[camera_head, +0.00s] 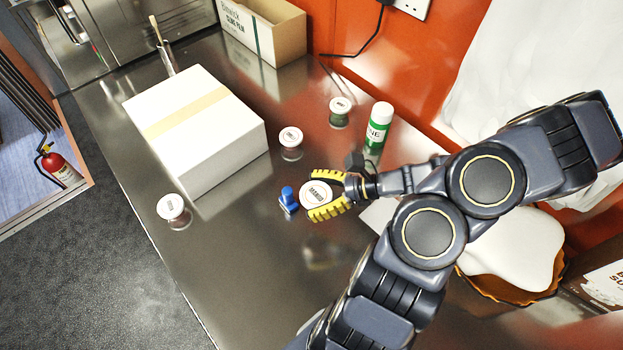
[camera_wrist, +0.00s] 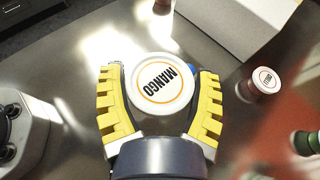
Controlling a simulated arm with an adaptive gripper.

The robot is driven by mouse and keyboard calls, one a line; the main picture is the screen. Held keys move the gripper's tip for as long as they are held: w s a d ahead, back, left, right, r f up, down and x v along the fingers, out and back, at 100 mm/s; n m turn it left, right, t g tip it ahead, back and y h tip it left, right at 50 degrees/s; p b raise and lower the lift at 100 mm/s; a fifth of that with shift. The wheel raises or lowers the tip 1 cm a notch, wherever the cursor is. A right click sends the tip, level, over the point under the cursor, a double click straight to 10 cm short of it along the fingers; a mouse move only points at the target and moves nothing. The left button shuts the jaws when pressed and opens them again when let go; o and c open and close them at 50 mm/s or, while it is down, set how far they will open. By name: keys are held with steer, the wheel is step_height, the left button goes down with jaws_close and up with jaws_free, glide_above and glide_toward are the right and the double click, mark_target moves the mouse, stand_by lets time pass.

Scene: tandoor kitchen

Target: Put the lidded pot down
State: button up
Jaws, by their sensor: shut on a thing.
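The fingers also show in the wrist view (camera_wrist: 160,80). The lid hides most of the pot's body. A dark blurred reflection lies apart from it on the steel counter (camera_head: 235,270), so the pot seems to be held above the surface. The exact height is unclear.
A blue object (camera_head: 288,199) stands just left of the held pot. Other white-lidded pots stand at the back (camera_head: 340,106), middle (camera_head: 291,137) and left edge (camera_head: 171,207). A green-and-white bottle (camera_head: 378,128) and a large white box (camera_head: 195,130) are near. The front counter is clear.

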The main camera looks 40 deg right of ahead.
steer(key=shift+s+a+r, duration=0.95)
steer(key=shift+s+a, duration=0.2)
steer(key=shift+s, duration=0.65)
steer(key=w+d+r, duration=0.1)
steer(key=w+d, duration=0.1)
steer(key=w, duration=0.6)
steer(key=w+d+r, duration=0.1)
steer(key=w+r, duration=0.1)
steer(key=w, duration=0.6)
steer(key=w+a+r, duration=0.3)
steer(key=w+r, duration=0.1)
steer(key=w, duration=0.3)
steer(key=w+a+r, duration=0.3)
steer(key=w+r, duration=0.1)
steer(key=w, duration=0.3)
glide_above(204, 106)
steer(key=s, duration=0.1)
step_height(204, 106, down, 8)
steer(key=shift+s+a+f, duration=0.15)
steer(key=shift+w+f, duration=0.3)
steer(key=shift+w, duration=0.05)
steer(key=shift+w+f, duration=0.2)
steer(key=shift+f, duration=0.2)
steer(key=shift+w+f, duration=0.1)
steer(key=shift+f, duration=1.4)
